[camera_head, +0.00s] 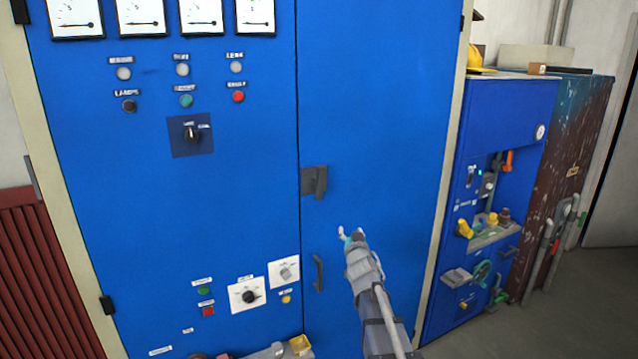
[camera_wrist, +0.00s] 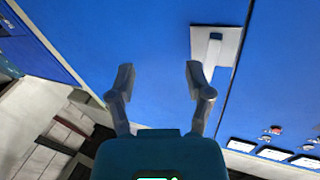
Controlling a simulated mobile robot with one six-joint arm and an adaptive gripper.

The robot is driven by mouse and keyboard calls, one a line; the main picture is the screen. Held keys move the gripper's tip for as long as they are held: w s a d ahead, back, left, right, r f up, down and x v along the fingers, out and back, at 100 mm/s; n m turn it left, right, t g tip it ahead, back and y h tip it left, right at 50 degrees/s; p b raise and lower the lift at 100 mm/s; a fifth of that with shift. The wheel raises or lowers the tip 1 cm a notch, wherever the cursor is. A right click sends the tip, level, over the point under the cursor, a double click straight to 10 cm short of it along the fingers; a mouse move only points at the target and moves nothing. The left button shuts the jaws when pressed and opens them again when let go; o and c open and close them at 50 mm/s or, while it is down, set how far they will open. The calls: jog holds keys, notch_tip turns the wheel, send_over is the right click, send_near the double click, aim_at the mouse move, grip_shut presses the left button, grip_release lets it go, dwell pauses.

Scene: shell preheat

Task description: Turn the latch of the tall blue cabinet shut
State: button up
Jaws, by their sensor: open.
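The tall blue cabinet (camera_head: 375,110) fills the middle of the head view. Its right door looks flush with the left panel along a vertical seam. The latch (camera_head: 314,182) is a dark grey plate with a lever, at the seam on the right door's left edge. In the wrist view the latch (camera_wrist: 229,42) is at the upper right, its lever running along the plate towards my right finger, which partly hides its end. My gripper (camera_head: 351,234) is below and right of the latch, in front of the door. In the wrist view its fingers (camera_wrist: 160,80) are apart with nothing between them.
A dark door handle (camera_head: 318,272) sits below the latch. Gauges (camera_head: 203,16), knobs and buttons cover the left panel. A shorter blue unit (camera_head: 510,105) with valves and a yellow helmet (camera_head: 478,62) on top stands to the right.

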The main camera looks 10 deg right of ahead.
aim_at(322, 184)
jog(key=w+a+r+n+t+y, duration=0.1)
jog(key=a+r+n+t+y, duration=0.2)
jog(key=r+y, duration=0.3)
jog(key=shift+w+a+r+n+y, duration=0.15)
jog(key=shift+w+a+n+y, duration=0.25)
jog(key=shift+n+y, duration=0.15)
jog(key=shift+w, duration=0.1)
jog(key=p+x, duration=0.5)
jog(key=x, duration=0.8)
jog(key=shift+w+r, duration=0.25)
grip_shut()
